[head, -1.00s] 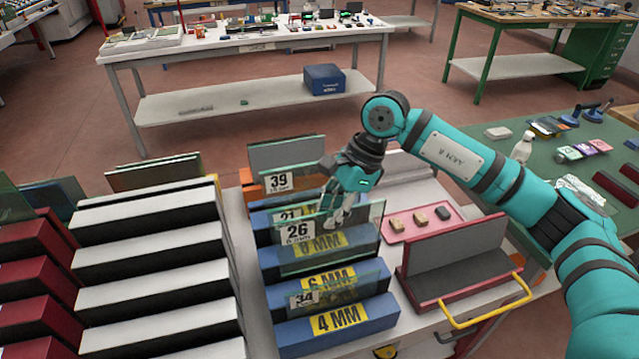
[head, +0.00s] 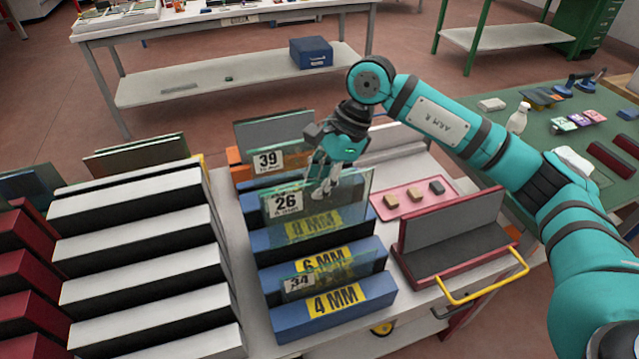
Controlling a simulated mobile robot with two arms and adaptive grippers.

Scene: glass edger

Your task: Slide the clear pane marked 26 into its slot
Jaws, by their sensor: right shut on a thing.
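The clear pane marked 26 (head: 330,208) is upright, its white label at its upper left. My right gripper (head: 325,188) is shut on its top edge. My left gripper is out of view.
A red-framed grey stand with a yellow handle (head: 460,240) is right of the rack. A pink tray (head: 405,203) with small blocks lies behind it. A white stepped rack (head: 140,270) stands close on the left. A green bench (head: 560,160) is at the right.

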